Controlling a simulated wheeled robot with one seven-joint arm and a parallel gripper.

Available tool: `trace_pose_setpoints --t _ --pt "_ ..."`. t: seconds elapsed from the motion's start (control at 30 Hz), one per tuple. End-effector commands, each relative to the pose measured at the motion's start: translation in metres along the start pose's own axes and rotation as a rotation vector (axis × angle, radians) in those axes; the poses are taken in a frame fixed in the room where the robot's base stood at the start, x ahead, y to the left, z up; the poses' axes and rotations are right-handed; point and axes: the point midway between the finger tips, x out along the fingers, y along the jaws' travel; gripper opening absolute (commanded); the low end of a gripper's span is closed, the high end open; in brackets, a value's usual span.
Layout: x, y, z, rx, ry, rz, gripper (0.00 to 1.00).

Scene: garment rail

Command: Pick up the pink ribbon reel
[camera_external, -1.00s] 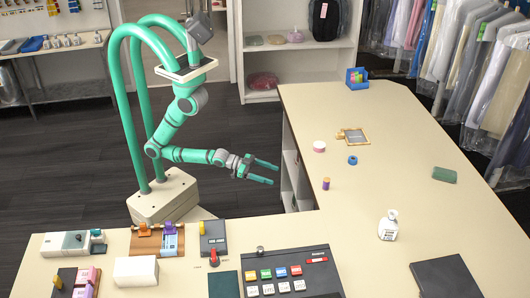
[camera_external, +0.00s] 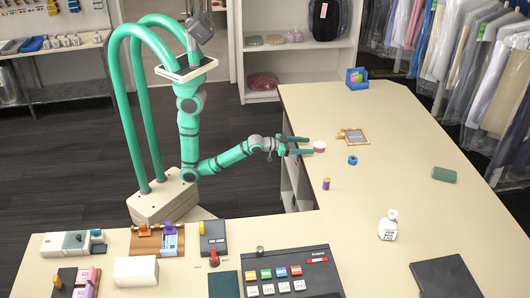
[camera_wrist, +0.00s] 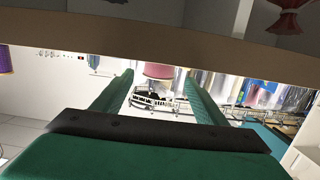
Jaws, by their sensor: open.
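The pink ribbon reel (camera_external: 319,148), a short pink and white cylinder, stands upright near the left edge of the counter. My gripper (camera_external: 310,145) is open and empty just left of it, its two green fingers pointing right toward it. In the wrist view, which looks upside down, the pink reel (camera_wrist: 158,71) shows between the two finger ends and beyond them. A visible gap separates it from each finger. I cannot tell whether the fingertips have passed its near side.

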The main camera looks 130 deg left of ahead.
Motion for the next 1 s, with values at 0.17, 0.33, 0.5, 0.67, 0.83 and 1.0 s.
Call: trace_pose_setpoints --t 0.17,0.33,0.5,0.67,0.83,1.0 --pt "0.019 0.000 0.000 0.000 0.000 -0.001 0.66" --pt "0.029 0.000 0.000 0.000 0.000 -0.001 0.66" --pt "0.053 0.002 0.001 0.000 0.000 0.001 0.66" --pt "0.070 0.002 0.001 0.000 0.001 0.000 0.66" --pt "0.075 0.002 0.002 0.001 0.000 0.000 0.66" --pt "0.074 0.002 0.002 0.001 0.000 0.001 0.59"
